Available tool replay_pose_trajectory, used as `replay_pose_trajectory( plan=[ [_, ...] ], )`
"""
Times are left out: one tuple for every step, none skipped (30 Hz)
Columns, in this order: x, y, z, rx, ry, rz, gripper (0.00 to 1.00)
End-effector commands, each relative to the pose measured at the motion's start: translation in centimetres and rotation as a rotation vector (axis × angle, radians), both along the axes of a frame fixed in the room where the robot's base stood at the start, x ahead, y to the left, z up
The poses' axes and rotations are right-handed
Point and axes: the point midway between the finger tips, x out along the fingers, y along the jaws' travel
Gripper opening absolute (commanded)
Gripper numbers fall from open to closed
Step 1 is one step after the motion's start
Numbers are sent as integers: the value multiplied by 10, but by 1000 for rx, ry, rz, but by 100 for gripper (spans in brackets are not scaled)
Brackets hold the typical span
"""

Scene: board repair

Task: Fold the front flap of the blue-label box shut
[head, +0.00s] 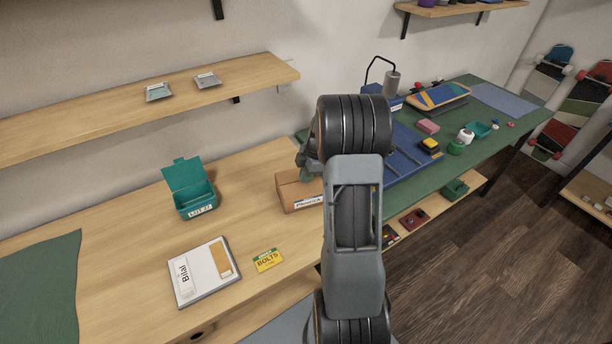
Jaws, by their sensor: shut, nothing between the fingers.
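A brown cardboard box (290,194) stands on the wooden bench, left of my arm. It has a pale label with dark lettering on its front; I cannot make out blue on it. My arm hides its right part, and the state of its front flap cannot be told. My gripper (306,169) shows only in part, beside the arm's upper joint and just over the back of the box. It looks shut and empty; whether it touches the box is not clear.
A teal box (195,203) with its lid raised stands to the left. A white boxed item (203,272) and a yellow-green bolts packet (268,260) lie in front. A wooden shelf (120,112) overhangs the back. The green bench (500,122) at right holds several items.

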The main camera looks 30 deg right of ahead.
Motion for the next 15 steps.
replay_pose_trajectory(
  plan=[
    [-2, 1, -6, 5, 10, 1, 0],
    [-2, 1, -6, 5, 11, 0, 0],
    [-2, 2, -6, 5, 11, 1, 0],
    [-3, 2, -6, 5, 11, 1, 0],
    [-3, 2, -5, 5, 12, 1, 0],
    [-3, 2, -4, 5, 12, 1, 0],
    [-3, 2, -3, 5, 12, 1, 0],
    [-3, 2, -2, 5, 12, 1, 0],
    [-3, 2, 0, 6, 12, 1, 0],
    [-3, 2, 1, 6, 12, 1, 0],
    [-3, 2, 3, 6, 12, 1, 0],
    [-3, 2, 5, 5, 11, 1, 0],
    [-3, 2, 7, 5, 10, 1, 0],
    [-2, 1, 8, 5, 10, 1, 0],
    [-2, 1, 10, 5, 9, 1, 0]
  ],
)
